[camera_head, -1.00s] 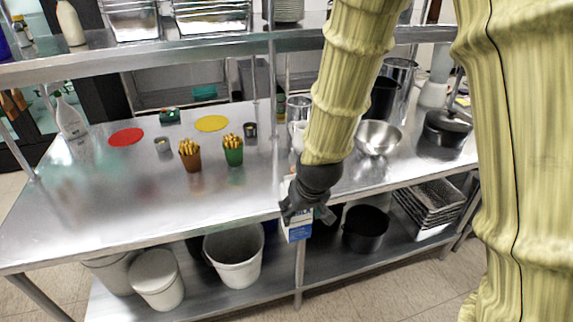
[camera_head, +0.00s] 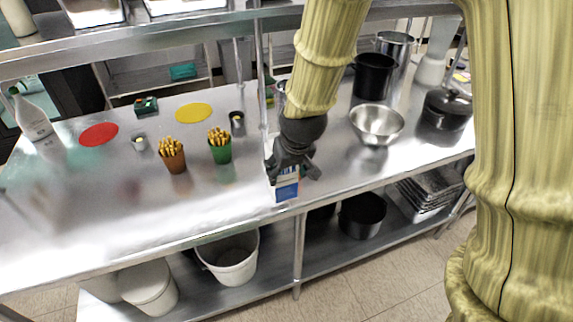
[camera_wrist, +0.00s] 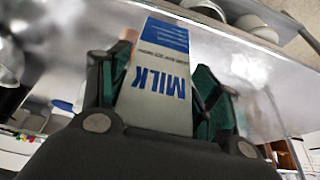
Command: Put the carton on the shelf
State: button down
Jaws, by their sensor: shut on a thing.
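The carton (camera_head: 286,186) is a white and blue milk carton. It is in my gripper (camera_head: 291,172), near the front edge of the steel table, and my gripper hides its upper part in the head view. In the wrist view the carton (camera_wrist: 160,75) stands between the two green-padded fingers of my gripper (camera_wrist: 160,95), with the word MILK showing upside down. The fingers are shut on it. The shelf (camera_head: 150,47) is the raised steel shelf running across the back of the table. I cannot tell whether the carton's base touches the table.
Fry cups in brown (camera_head: 173,157) and green (camera_head: 220,148) stand left of my gripper. A steel bowl (camera_head: 377,124) and a black pot (camera_head: 447,108) stand to the right. A thin post (camera_head: 262,85) rises close behind my gripper. The front-left tabletop is clear.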

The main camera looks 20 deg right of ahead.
jog(key=w+a+f+p, duration=0.1)
jog(key=w+f+p, duration=0.1)
jog(key=w, duration=0.5)
jog(key=w+a+f+p, duration=0.1)
jog(key=w+f+p, duration=0.1)
jog(key=w+p, duration=0.2)
jog(key=shift+w+a+f, duration=0.15)
jog(key=shift+w+f, duration=0.25)
jog(key=shift+w, duration=1.4)
jog(key=shift+f, duration=0.1)
jog(key=shift+c, duration=1.7)
grip_release()
jog(key=shift+s, duration=0.1)
